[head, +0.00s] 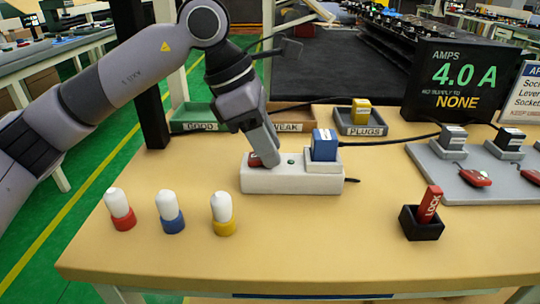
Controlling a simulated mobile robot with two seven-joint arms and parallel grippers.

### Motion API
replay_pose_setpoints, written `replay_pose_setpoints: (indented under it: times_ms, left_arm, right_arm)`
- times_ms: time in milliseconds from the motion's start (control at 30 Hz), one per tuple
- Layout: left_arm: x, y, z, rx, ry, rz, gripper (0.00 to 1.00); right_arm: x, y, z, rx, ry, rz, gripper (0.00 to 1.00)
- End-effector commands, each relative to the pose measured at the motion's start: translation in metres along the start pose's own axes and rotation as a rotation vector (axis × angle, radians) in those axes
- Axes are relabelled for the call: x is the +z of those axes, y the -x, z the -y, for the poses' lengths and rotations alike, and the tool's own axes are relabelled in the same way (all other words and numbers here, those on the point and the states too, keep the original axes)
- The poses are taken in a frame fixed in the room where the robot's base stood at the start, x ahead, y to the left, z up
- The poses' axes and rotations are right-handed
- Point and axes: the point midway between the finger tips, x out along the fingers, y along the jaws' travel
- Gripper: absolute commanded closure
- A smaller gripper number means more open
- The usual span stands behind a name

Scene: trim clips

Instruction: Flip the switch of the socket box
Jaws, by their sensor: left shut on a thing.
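The white socket box (290,181) lies on the wooden table in the middle of the view. A blue plug (324,146) stands in a raised socket at its right end, and a small green spot shows on its top near the middle. A red switch (254,160) is at its left end, partly hidden by my gripper. My left gripper (268,160) reaches down onto this end, its fingertips at the red switch and shut on it. Whether the switch is tipped is hidden. My right gripper is not in view.
Three white-topped pegs with red, blue and yellow bases (222,214) stand at the front left. A red LOCK piece (430,205) sits in a black holder at the right. Trays stand behind, one with a yellow plug (361,111). A display (461,82) reads 4.0 A. The table's front middle is clear.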

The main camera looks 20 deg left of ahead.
Motion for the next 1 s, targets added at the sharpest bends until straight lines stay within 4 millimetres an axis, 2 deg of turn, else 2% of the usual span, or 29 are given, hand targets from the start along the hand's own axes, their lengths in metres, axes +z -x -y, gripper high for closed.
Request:
replay_pose_setpoints:
  times_ms: [333, 367, 433, 767, 867, 1000]
  left_arm:
    - [0.0, 0.001, 0.0, -0.001, 0.0, 0.015, 0.97]
    - [0.0, 0.001, 0.0, -0.001, 0.0, 0.015, 0.63]
    - [0.0, 0.001, 0.0, -0.001, 0.0, 0.015, 0.4]
    - [0.0, 0.004, 0.0, 0.0, 0.0, 0.014, 0.4]
    - [0.0, 0.014, -0.001, 0.002, 0.001, 0.015, 0.4]
    - [0.0, 0.038, -0.001, 0.002, 0.001, 0.016, 0.4]
  right_arm:
    - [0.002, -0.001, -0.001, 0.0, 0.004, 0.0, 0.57]
    - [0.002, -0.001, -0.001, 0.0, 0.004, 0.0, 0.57]
    - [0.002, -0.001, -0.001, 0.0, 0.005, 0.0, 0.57]
    - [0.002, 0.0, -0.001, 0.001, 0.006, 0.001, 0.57]
    - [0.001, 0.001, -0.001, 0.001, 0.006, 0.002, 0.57]
    - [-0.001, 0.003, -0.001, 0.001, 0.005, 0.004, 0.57]
